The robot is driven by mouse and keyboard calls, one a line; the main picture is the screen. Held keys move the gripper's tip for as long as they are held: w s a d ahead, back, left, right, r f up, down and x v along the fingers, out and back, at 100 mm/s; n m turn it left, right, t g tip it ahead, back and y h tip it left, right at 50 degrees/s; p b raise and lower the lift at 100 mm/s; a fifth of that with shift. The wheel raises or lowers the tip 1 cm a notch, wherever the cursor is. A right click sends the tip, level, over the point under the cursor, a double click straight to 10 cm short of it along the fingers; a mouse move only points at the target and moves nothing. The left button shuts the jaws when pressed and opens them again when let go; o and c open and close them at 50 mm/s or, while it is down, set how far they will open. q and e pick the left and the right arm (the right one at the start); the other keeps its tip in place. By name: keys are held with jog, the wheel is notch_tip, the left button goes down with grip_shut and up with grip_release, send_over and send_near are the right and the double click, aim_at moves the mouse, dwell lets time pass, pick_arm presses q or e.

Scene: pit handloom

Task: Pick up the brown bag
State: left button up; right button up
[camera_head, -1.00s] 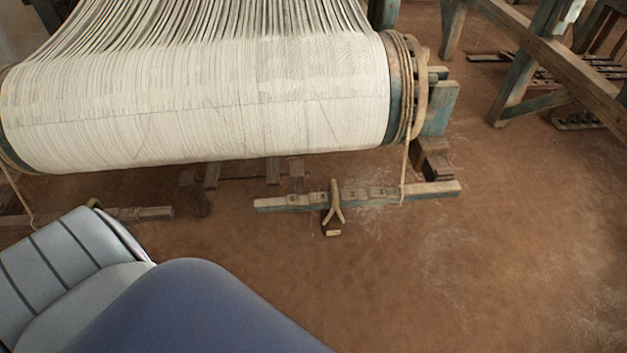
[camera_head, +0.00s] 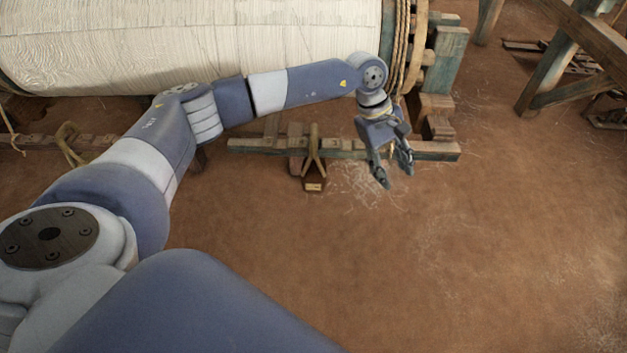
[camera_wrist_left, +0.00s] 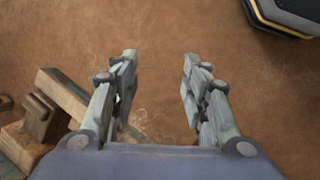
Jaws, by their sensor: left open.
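I cannot make out a brown bag in either view. My left gripper (camera_head: 395,178) is open and points down over the brown floor, in front of the right end of the loom's low beam. In the left wrist view its two fingers (camera_wrist_left: 160,57) stand apart with only bare floor between them. My right gripper does not show.
The loom's white warp roll (camera_head: 200,45) spans the top left. A low wooden beam (camera_head: 250,146) lies under it, with a forked wooden piece (camera_head: 314,150) at its front. A wooden frame (camera_head: 560,60) stands top right. The floor (camera_head: 450,270) at front right is clear.

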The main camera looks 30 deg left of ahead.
pick_arm(q)
jog(key=w+a+r+m+t+y+b, duration=0.1)
jog(key=a+r+m+y+b, duration=0.25)
jog(key=a, duration=0.65)
jog(key=m+t+y, duration=0.1)
jog(key=m+y, duration=0.1)
jog(key=y, duration=0.3)
send_near(315, 129)
jog(key=shift+y, duration=0.25)
jog(key=x, duration=0.4)
jog(key=b+x, duration=0.1)
jog(key=x, duration=0.3)
jog(key=shift+d+f, duration=0.1)
jog(key=shift+f, duration=0.4)
jog(key=shift+w+f, duration=0.1)
jog(key=shift+f, duration=0.25)
grip_shut()
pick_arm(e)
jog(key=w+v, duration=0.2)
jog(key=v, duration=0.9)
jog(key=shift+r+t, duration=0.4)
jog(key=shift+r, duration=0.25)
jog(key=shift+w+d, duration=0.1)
